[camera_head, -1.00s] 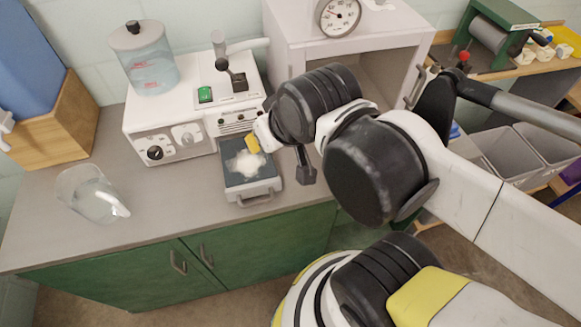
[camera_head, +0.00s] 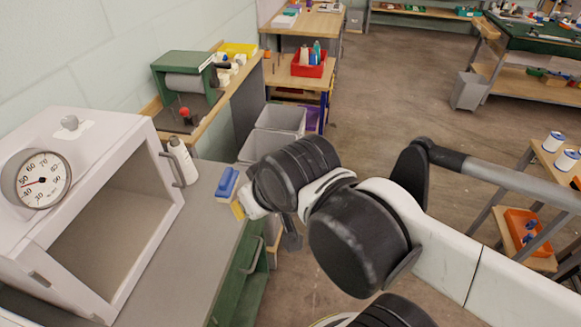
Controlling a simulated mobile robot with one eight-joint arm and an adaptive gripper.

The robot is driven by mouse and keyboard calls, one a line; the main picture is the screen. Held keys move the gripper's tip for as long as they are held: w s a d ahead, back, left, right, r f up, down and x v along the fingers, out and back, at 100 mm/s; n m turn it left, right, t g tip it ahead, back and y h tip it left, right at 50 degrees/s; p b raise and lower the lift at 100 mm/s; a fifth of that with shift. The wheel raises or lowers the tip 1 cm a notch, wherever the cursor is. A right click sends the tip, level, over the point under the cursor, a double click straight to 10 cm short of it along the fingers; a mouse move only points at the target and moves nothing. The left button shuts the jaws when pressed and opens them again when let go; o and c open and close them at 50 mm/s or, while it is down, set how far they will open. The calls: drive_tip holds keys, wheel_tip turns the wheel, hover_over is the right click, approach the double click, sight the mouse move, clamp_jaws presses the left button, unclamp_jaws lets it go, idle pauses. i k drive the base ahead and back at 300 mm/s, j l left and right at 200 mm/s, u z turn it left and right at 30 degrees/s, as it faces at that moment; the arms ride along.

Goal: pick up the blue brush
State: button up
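The blue brush (camera_head: 228,182) is a small blue block-shaped thing at the right end of the grey counter. It appears just behind and left of my gripper (camera_head: 240,209) in this view. My gripper is small and mostly hidden behind the dark wrist joints; a yellow part shows at its tip. The tip overlaps the counter's edge in the picture, just below the brush. I cannot tell whether it touches the brush, or whether the fingers are open or shut.
A white open-fronted cabinet with a dial (camera_head: 44,180) stands on the counter (camera_head: 185,235) at left. A white bottle (camera_head: 182,160) stands by its door handle. Grey bins (camera_head: 281,118) and a wooden bench with a green-framed roller device (camera_head: 184,83) lie beyond.

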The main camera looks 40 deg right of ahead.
sight(227, 185)
drive_tip(key=z, duration=0.15)
drive_tip(key=u, duration=1.45)
drive_tip(key=z, duration=1.45)
drive_tip(key=i+l+z, duration=0.25)
drive_tip(key=i, duration=0.2)
